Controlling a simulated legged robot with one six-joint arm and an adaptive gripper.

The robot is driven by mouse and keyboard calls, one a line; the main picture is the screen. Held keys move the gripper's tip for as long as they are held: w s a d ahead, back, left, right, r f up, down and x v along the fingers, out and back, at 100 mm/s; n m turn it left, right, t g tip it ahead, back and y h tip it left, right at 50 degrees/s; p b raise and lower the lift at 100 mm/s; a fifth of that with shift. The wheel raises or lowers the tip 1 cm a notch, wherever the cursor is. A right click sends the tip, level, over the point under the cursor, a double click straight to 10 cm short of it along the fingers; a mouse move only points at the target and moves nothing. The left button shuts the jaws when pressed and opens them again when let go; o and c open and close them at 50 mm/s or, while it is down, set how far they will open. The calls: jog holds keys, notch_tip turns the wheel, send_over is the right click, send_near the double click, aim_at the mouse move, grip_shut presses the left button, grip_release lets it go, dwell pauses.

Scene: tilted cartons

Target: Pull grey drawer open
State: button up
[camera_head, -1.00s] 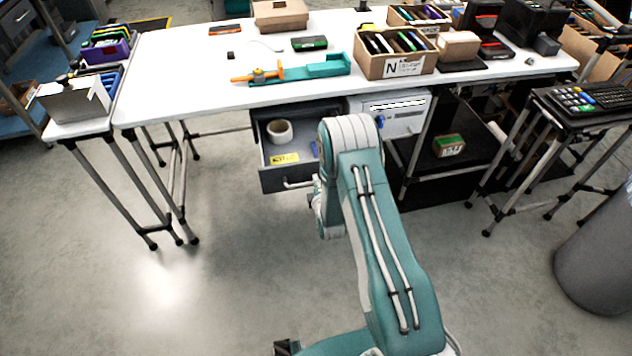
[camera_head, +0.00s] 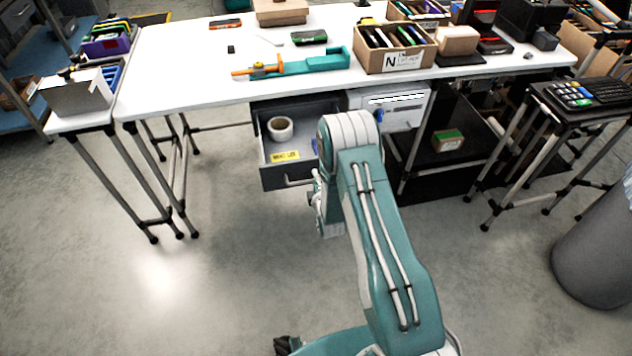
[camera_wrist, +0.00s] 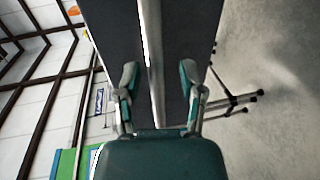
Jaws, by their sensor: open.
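The grey drawer (camera_head: 287,177) under the white table is pulled out and open in the head view. Its bar handle (camera_head: 291,183) is on the front. A white tape roll, a yellow label and a blue item show inside. My gripper (camera_head: 316,190) is beside the right end of the handle there, partly hidden by my arm. In the wrist view my gripper (camera_wrist: 159,80) is open, with its fingers apart on either side of a pale bar against dark grey panels, probably the handle and drawer front. Contact cannot be told.
The white table (camera_head: 190,70) bears a teal tool holder (camera_head: 320,63) and a carton (camera_head: 395,60). A white unit (camera_head: 400,108) sits right of the drawer. Table legs (camera_head: 150,180) stand at left. The floor before the drawer is clear.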

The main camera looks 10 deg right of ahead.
jog(key=v, duration=1.1)
jog(key=shift+s, duration=0.4)
jog(key=w+r+m+g, duration=0.3)
jog(key=w+r+m, duration=0.15)
jog(key=r, duration=0.75)
jog(key=s+r+m+g, duration=0.2)
jog(key=s+r+m, duration=0.25)
jog(key=r, duration=0.65)
jog(key=s+r+m+g, duration=0.2)
jog(key=s+r+m, duration=0.2)
jog(key=s+r, duration=0.3)
jog(key=s+r+m+g, duration=0.3)
jog(key=s+r+m, duration=0.2)
jog(key=s, duration=1.3)
jog(key=shift+d+r, duration=0.15)
jog(key=shift+r, duration=0.7)
